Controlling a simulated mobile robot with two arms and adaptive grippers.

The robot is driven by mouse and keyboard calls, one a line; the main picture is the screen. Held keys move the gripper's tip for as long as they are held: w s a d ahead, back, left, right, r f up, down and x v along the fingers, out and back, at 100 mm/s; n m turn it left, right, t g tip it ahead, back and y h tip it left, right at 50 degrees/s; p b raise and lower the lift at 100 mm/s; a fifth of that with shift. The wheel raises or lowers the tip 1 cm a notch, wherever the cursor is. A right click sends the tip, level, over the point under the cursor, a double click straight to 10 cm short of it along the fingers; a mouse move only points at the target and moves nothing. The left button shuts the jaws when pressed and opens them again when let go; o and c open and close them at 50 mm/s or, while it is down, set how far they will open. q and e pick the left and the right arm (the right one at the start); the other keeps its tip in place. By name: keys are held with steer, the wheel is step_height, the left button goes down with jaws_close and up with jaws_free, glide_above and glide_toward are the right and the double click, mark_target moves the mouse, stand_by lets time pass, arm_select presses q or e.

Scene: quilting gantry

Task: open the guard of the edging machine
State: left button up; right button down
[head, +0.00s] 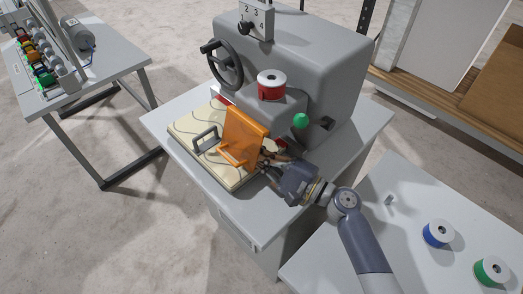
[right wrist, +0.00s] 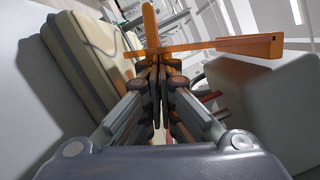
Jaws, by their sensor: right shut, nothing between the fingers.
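The edging machine (head: 335,70) is a grey block on a grey table, with a handwheel on its left. Its orange guard (head: 245,136) stands tilted up at the front, above a cream quilted pad (head: 195,128) with a grey handle. My right gripper (head: 264,165) is at the right of the guard, close to its lower edge. In the right wrist view its fingers (right wrist: 158,70) are together and empty, with the orange guard (right wrist: 235,45) right beyond the tips. I cannot tell if they touch it. My left gripper is not in view.
A red thread spool (head: 271,86) and a green knob (head: 301,121) sit on the machine. A side table at lower right holds a blue spool (head: 438,233) and a green spool (head: 491,271). Another table (head: 110,65) with coloured spools stands at left. Open floor lies between.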

steer(key=s+a+m, duration=0.1)
steer(key=s+a+m+t, duration=0.1)
steer(key=m, duration=0.1)
steer(key=shift+r, duration=0.3)
steer(key=m, duration=0.1)
steer(key=s+a+r+m, duration=0.1)
steer(key=m, duration=0.1)
steer(key=m+t+p, duration=0.1)
steer(key=shift+s+a+r+m, duration=0.3)
steer(key=shift+s+a+r, duration=0.05)
steer(key=shift+s+a, duration=0.05)
steer(key=r+m, duration=0.1)
steer(key=s+a+m+t+p, duration=0.1)
steer(key=m, duration=0.1)
steer(key=shift+s+r, duration=0.1)
steer(key=shift+r, duration=0.25)
steer(key=shift+s+a+r+m+t+h+p, duration=0.2)
steer(key=shift+a+r+m+t+h+p, duration=0.1)
steer(key=shift+r+m+p, duration=0.45)
steer(key=shift+s+a+r+m+t+h+p, duration=0.25)
steer(key=shift+r+m, duration=0.25)
steer(key=shift+m, duration=0.5)
steer(key=shift+s+a+r+m+t+h+p, duration=0.15)
steer(key=shift+r+m+t+p, duration=0.25)
steer(key=shift+r+m, duration=0.35)
steer(key=shift+f+g, duration=0.15)
steer(key=shift+g, duration=0.1)
